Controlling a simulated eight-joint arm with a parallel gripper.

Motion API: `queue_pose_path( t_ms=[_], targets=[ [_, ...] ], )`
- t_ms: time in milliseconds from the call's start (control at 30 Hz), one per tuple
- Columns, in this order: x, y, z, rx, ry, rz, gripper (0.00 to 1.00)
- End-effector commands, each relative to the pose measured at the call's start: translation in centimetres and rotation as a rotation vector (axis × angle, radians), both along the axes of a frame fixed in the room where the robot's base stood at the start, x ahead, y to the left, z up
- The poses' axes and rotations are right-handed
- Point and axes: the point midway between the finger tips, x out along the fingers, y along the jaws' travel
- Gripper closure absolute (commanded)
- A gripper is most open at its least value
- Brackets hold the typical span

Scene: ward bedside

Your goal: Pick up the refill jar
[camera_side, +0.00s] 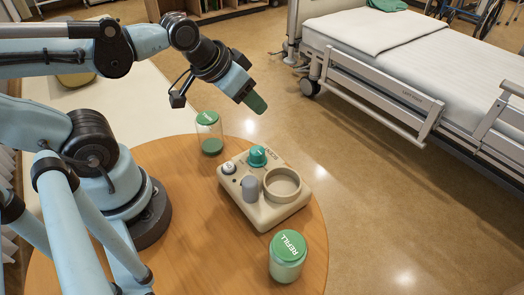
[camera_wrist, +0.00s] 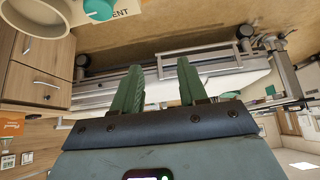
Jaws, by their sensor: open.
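The refill jar (camera_side: 287,266) is a clear jar with pale green contents and a green lid lettered REFILL. It stands upright near the front edge of the round wooden table in the side view. My gripper (camera_side: 255,103) hangs above and behind the beige device, well apart from the refill jar. In the wrist view, the two green fingers of my gripper (camera_wrist: 157,82) are spread, with nothing between them. I cannot make out the refill jar in the wrist view.
A beige device (camera_side: 285,212) with a green knob (camera_side: 257,156), a grey post and a round cup stands mid-table. A second green-lidded jar (camera_side: 209,142) stands at the back, below my wrist. The table's right edge (camera_side: 322,235) drops to open floor. A bed (camera_side: 400,60) stands beyond.

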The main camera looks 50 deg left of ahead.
Motion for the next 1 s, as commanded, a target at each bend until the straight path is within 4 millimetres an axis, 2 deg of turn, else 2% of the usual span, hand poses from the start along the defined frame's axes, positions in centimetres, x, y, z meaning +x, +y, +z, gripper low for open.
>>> queue_pose_path(
  t_ms=[67,400,667,767,867,1000],
  targets=[
    [0.0,0.0,0.0,0.0,0.0,0.0,0.57],
    [0.0,0.0,0.0,0.0,0.0,0.0,0.07],
    [0.0,-0.1,0.0,-0.001,0.001,0.0,0.07],
    [0.1,-0.9,0.1,-0.027,0.018,0.009,0.07],
    [0.2,-3.1,0.3,-0.093,0.069,0.037,0.07],
    [-0.4,-8.1,0.5,-0.209,0.201,0.126,0.07]
  ],
)
